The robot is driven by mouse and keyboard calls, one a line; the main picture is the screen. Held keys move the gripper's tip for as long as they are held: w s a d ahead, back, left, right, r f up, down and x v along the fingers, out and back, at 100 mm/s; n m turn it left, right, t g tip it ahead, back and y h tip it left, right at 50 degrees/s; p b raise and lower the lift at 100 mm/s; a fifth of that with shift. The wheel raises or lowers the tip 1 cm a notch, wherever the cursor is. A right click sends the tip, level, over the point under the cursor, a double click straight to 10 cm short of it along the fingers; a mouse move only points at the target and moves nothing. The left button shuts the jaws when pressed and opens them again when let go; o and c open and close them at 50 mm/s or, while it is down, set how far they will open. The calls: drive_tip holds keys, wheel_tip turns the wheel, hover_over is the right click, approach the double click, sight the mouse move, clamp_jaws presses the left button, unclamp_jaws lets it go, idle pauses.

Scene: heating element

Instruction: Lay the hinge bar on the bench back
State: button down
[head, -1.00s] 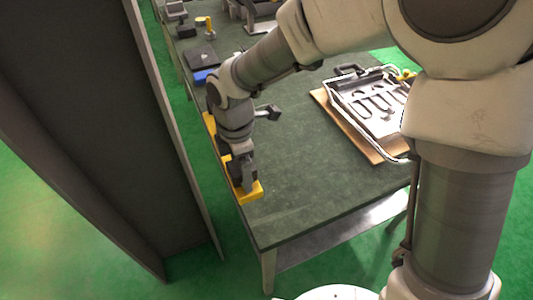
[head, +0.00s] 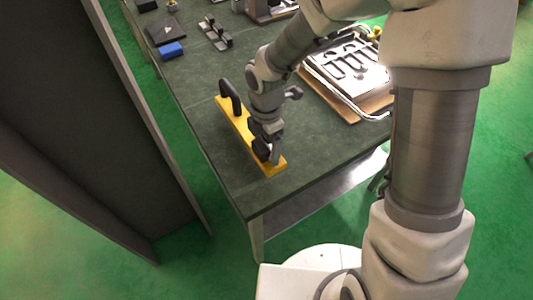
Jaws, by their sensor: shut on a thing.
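The hinge bar (head: 238,120) is a long yellow bar with a black upright handle (head: 230,93) near its far end. It lies along the left edge of the dark green bench top (head: 215,160), on or just above the surface; I cannot tell which. My gripper (head: 267,155) points down at the bar's near end and is shut on it. The fingertips are partly hidden by the gripper body.
A metal tray-like frame with heating loops (head: 350,65) sits on a wooden board (head: 320,90) at the right. A blue block (head: 172,50), a dark box (head: 165,33) and metal fittings (head: 215,32) stand farther back. A tall dark panel (head: 80,110) rises left of the bench. The bench's near end is clear.

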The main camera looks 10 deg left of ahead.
drive_tip(key=shift+f+b, duration=0.35)
drive_tip(key=shift+f, duration=1.6)
unclamp_jaws()
drive_tip(key=shift+f, duration=0.15)
wheel_tip(320, 180, up, 12)
drive_tip(key=shift+d+r+p, duration=0.1)
drive_tip(key=shift+r+p, duration=0.15)
drive_tip(key=shift+p, duration=0.9)
